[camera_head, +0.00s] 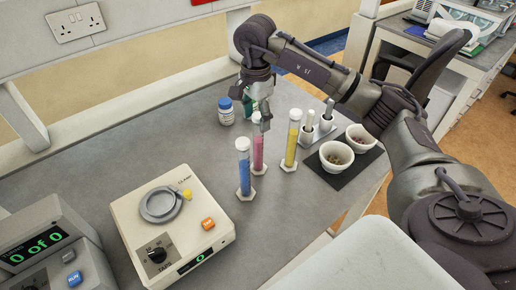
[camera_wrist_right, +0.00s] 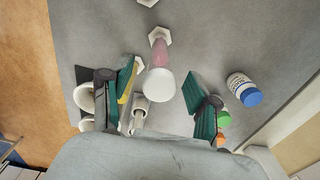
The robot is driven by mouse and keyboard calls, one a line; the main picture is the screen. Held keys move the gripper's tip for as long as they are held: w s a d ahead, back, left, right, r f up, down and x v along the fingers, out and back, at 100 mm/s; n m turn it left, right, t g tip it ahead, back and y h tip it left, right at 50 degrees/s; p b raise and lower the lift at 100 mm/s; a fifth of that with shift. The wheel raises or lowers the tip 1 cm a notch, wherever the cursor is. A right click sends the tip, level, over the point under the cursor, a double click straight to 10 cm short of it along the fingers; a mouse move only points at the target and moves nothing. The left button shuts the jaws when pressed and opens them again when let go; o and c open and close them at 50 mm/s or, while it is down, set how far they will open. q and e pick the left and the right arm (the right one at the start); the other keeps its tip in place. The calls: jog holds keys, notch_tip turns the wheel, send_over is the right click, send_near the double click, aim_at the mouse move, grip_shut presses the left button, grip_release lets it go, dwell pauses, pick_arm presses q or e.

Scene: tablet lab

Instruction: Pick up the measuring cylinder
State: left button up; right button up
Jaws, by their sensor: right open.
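Three slim measuring cylinders with white feet stand upright on the grey bench in the head view: blue (camera_head: 244,172), pink (camera_head: 258,150) and yellow (camera_head: 291,145). My right gripper (camera_head: 260,112) is pointed down over the pink one. In the right wrist view, the pink cylinder (camera_wrist_right: 160,54) with its wide white top stands between the two green-padded fingers of the open gripper (camera_wrist_right: 161,84), with a gap on either side. The yellow cylinder (camera_wrist_right: 124,97) is partly hidden by the left finger there. My left gripper is out of view.
A white blue-capped bottle (camera_head: 226,111) stands behind the cylinders. A tablet tester (camera_head: 170,225) stands at front left.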

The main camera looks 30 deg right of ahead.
aim_at(257, 133)
jog(key=shift+f, duration=0.35)
jog(key=f+p, duration=0.2)
jog(key=f, duration=0.1)
jog(key=f+p, duration=0.1)
jog(key=shift+w+d+f, duration=0.1)
jog(key=shift+d+f, duration=0.2)
jog(key=shift+f, duration=0.45)
jog(key=shift+c, duration=0.4)
grip_shut()
